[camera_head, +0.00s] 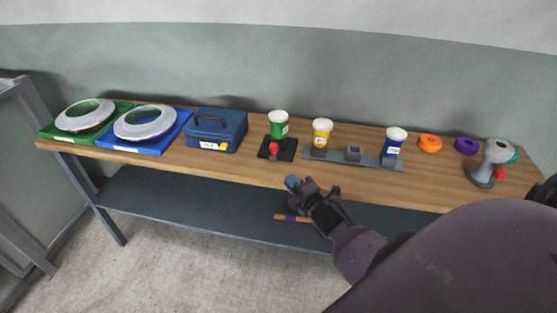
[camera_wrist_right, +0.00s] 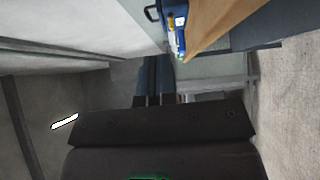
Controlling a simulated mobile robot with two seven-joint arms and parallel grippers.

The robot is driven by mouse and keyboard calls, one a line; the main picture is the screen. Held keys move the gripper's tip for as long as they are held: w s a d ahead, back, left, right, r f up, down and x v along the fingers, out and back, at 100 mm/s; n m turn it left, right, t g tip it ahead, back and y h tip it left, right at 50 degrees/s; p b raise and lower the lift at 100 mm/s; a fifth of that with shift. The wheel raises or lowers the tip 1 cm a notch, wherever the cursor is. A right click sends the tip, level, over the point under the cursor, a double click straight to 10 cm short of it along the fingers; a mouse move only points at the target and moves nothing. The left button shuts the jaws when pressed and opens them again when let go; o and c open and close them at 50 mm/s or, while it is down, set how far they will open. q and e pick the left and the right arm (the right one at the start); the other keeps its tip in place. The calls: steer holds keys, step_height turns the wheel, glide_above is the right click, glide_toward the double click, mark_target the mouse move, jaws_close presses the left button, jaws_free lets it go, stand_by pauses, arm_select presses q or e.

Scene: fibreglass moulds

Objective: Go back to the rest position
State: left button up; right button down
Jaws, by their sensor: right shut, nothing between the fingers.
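My right gripper (camera_head: 294,184) is in front of the workbench's front edge, over the lower shelf in the head view. Its fingers are shut with nothing between them. In the right wrist view the fingers (camera_wrist_right: 152,84) are close together and empty, with the table edge beyond them. My right arm comes in from the lower right. My left gripper is in neither view.
The wooden workbench (camera_head: 240,169) carries a green tray (camera_head: 50,136), a blue tray (camera_head: 146,150), a blue box (camera_head: 217,128), several lidded cups, an orange ring (camera_head: 430,143) and a purple ring (camera_head: 466,146). A brown stick (camera_head: 285,217) shows below. The floor (camera_head: 180,262) in front is clear.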

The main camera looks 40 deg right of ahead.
steer(key=s+a+f+m+g, duration=0.3)
steer(key=s+a+m, duration=0.3)
steer(key=s+m, duration=0.2)
steer(key=s+a+f+m+g+y, duration=0.1)
steer(key=s+a+f+m+g, duration=0.2)
steer(key=s+a+f+m, duration=0.2)
steer(key=s+a+m, duration=0.1)
steer(key=s+m, duration=0.2)
steer(key=s, duration=0.3)
steer(key=shift+s+a+f, duration=0.15)
steer(key=shift+s+a, duration=0.15)
steer(key=shift+a, duration=0.05)
